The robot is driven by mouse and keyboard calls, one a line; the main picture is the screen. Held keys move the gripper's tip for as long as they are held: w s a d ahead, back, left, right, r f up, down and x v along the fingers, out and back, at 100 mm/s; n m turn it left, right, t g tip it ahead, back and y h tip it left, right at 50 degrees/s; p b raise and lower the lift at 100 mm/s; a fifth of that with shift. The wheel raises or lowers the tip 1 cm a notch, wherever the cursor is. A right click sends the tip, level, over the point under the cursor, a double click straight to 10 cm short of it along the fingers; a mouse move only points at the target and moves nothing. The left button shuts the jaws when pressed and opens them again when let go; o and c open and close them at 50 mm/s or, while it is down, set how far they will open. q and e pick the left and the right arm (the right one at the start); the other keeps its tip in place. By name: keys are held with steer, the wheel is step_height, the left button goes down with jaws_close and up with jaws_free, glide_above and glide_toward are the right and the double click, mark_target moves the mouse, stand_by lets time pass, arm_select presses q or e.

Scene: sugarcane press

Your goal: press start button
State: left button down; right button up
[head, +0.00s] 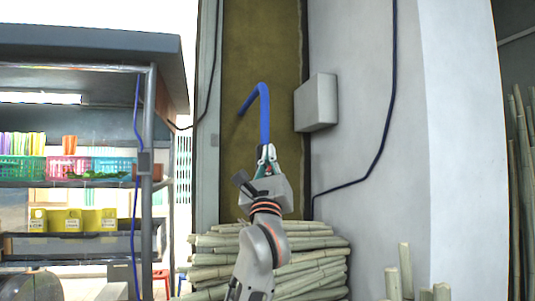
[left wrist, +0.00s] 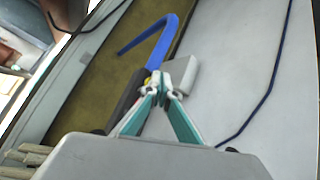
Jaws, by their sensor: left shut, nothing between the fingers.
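My left gripper (head: 266,152) is shut and empty, pointing up in the middle of the head view. Its teal and white fingers meet in the left wrist view (left wrist: 161,80). A bent blue bar (head: 264,112) shows just beyond the fingertips, and also in the left wrist view (left wrist: 165,38); I cannot tell whether they touch. A grey box (head: 317,103) is on the pale wall, right of and above the gripper; no button shows on its visible faces. I cannot make out a start button in either view. My right gripper is not in view.
Piled cane stalks (head: 320,262) lie below and behind my left arm. A metal shelf (head: 75,184) with coloured baskets and yellow bins stands at the left. A dark cable (head: 382,135) runs down the pale wall (head: 460,150) at the right. Upright cane pieces (head: 406,270) stand at lower right.

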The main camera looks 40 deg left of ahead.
arm_select(q)
steer(key=shift+w+a, duration=0.15)
stand_by(0.3)
steer(key=shift+s+d, duration=0.55)
steer(key=shift+d, duration=0.1)
steer(key=shift+s+d+p, duration=0.7)
steer(key=shift+s+d, duration=0.95)
steer(key=shift+d, duration=0.25)
